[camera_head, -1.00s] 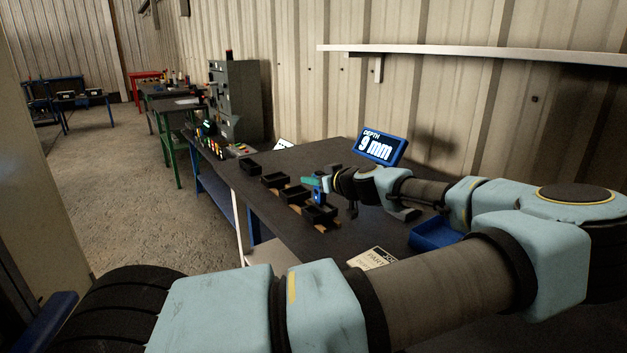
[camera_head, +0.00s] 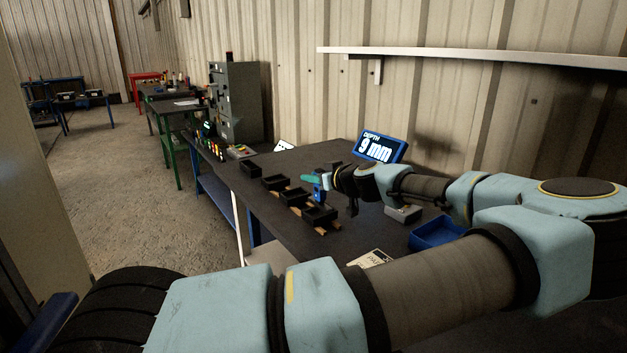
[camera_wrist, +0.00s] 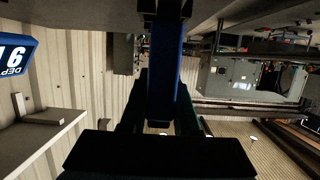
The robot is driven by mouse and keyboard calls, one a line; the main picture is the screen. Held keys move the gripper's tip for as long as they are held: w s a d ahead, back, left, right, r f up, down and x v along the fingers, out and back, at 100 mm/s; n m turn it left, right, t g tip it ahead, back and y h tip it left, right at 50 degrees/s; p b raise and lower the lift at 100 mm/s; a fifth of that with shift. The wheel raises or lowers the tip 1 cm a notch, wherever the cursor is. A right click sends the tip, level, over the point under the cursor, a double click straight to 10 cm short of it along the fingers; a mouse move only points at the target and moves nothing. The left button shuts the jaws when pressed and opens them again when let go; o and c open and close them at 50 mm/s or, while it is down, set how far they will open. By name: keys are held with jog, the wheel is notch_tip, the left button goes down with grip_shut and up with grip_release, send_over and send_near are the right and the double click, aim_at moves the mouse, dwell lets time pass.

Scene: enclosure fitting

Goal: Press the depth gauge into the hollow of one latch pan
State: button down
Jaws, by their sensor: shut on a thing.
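My gripper (camera_head: 312,178), with teal fingers, is shut on the blue depth gauge (camera_head: 319,193). In the wrist view the gauge (camera_wrist: 163,85) is a blue bar between the fingers, with a dark end at the top of the picture. Several black, open-topped latch pans stand in a row on the dark bench: a far one (camera_head: 250,170), a second (camera_head: 275,182), a third (camera_head: 295,196) and the nearest (camera_head: 320,215). The gauge shows above and beside the nearest two pans. Its lower tip is too small to tell whether it touches a pan.
A blue-framed display (camera_head: 379,147) reads "DEPTH 9 mm". A blue tray (camera_head: 436,233), a grey block (camera_head: 403,213) and a printed card (camera_head: 371,258) lie on the bench (camera_head: 290,160). A shelf (camera_head: 470,54) runs along the wall above.

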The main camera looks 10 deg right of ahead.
notch_tip(320, 180, up, 6)
jog(key=shift+f+p, duration=0.25)
jog(key=shift+p, duration=0.8)
jog(key=shift+s, duration=0.1)
dwell(0.5)
